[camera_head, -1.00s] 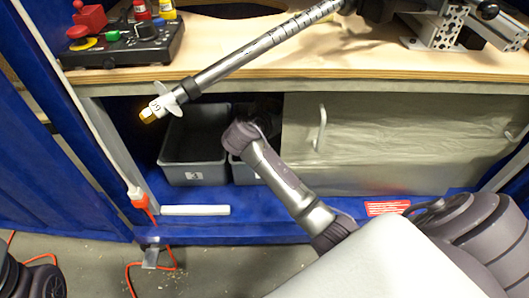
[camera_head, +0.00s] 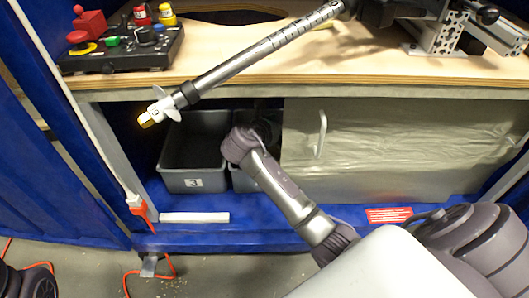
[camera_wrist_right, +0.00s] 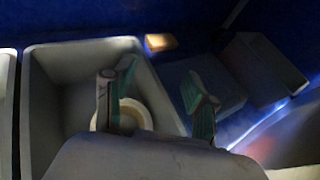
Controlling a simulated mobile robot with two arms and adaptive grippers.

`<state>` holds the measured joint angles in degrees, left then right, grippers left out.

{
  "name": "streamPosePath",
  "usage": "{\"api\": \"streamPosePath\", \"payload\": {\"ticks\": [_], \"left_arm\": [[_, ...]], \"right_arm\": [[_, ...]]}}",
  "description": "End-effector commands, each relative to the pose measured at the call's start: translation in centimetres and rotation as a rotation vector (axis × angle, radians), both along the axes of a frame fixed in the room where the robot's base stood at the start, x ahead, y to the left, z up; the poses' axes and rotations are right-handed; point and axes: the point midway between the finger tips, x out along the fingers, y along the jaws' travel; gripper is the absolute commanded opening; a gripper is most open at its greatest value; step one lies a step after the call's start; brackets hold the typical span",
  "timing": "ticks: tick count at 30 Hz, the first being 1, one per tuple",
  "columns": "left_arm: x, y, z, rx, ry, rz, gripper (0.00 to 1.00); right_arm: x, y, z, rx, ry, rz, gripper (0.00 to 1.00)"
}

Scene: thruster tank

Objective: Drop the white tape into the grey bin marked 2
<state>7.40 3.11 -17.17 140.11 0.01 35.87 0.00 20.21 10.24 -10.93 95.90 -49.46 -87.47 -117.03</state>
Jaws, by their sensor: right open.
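The white tape (camera_wrist_right: 136,112) is a pale ring in the right wrist view. It lies inside a grey bin (camera_wrist_right: 38,110), partly hidden behind one finger. My right gripper (camera_wrist_right: 157,85) is open above that bin, its two green-lined fingers apart, with one finger over the tape and the other beyond the bin's right side. In the head view my right arm reaches into the shelf over the right-hand grey bin (camera_head: 243,181), covering much of it and its label. The grey bin marked 3 (camera_head: 193,183) stands to its left. My left gripper is out of view.
A wooden worktop (camera_head: 250,74) overhangs the shelf. A silver panel with a handle (camera_head: 400,140) closes off the right side. A metal tube (camera_head: 255,50) juts over the opening. A white bar (camera_head: 194,217) lies in front of the bins.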

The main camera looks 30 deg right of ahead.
Motion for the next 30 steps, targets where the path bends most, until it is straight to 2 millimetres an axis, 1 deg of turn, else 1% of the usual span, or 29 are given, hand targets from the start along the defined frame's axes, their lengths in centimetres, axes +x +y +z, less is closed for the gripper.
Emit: {"api": "streamPosePath", "payload": {"ticks": [5,12,16,21,30], "left_arm": [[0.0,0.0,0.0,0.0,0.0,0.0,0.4],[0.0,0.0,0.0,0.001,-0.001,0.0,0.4],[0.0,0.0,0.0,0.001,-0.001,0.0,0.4],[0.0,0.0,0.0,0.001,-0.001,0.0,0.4],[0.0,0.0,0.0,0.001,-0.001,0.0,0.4]], "right_arm": [[-1.0,2.2,1.0,0.002,-0.003,0.003,0.56],[-3.1,6.6,3.0,0.003,-0.003,0.004,0.56],[-4.0,8.3,3.8,0.002,-0.001,0.002,0.56],[-4.7,9.5,4.4,0.001,-0.002,0.001,0.56],[-4.8,9.7,4.5,0.0,-0.002,0.001,0.56]]}}
